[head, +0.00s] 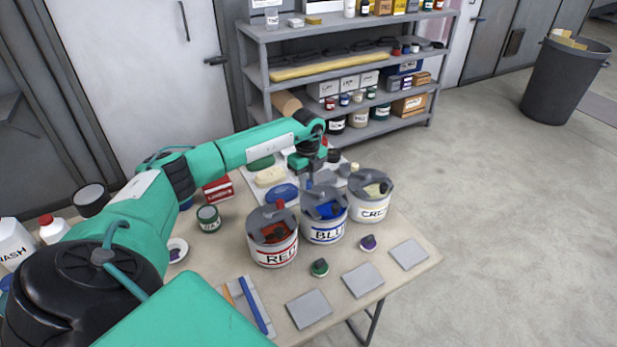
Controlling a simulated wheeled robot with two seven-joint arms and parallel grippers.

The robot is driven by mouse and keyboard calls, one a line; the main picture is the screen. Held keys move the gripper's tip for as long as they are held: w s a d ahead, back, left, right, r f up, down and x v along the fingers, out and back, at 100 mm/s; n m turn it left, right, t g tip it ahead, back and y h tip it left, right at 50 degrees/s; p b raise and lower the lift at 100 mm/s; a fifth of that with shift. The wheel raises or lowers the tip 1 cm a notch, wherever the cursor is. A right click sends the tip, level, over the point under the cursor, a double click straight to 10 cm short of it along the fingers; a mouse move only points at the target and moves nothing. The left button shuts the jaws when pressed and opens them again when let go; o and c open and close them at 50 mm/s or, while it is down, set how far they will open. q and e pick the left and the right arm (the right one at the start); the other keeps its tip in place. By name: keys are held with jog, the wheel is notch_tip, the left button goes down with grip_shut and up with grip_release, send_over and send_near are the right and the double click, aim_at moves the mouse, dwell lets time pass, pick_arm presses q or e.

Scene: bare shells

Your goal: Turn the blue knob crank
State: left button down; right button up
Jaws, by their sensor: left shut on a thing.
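The blue can (325,230), a white pot labelled BLU, stands on the table between two similar pots. Its grey lid is partly open at the front, with blue inside. My left arm reaches in from the left, and its gripper (310,181) points down at the back of the blue can's lid. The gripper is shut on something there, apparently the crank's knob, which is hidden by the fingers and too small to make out. My right gripper is not in view.
The red can (272,248) stands close left of the blue can, and the cream can (370,207) close right. Small green (319,267) and purple (368,243) pots and several grey tiles (362,279) lie in front. A shelf stands behind the table.

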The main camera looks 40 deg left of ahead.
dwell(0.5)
pick_arm(q)
jog(key=c, duration=1.2)
grip_release()
jog(key=shift+c, duration=0.2)
notch_tip(320, 180, up, 14)
jog(key=b, duration=0.3)
jog(key=shift+f, duration=0.1)
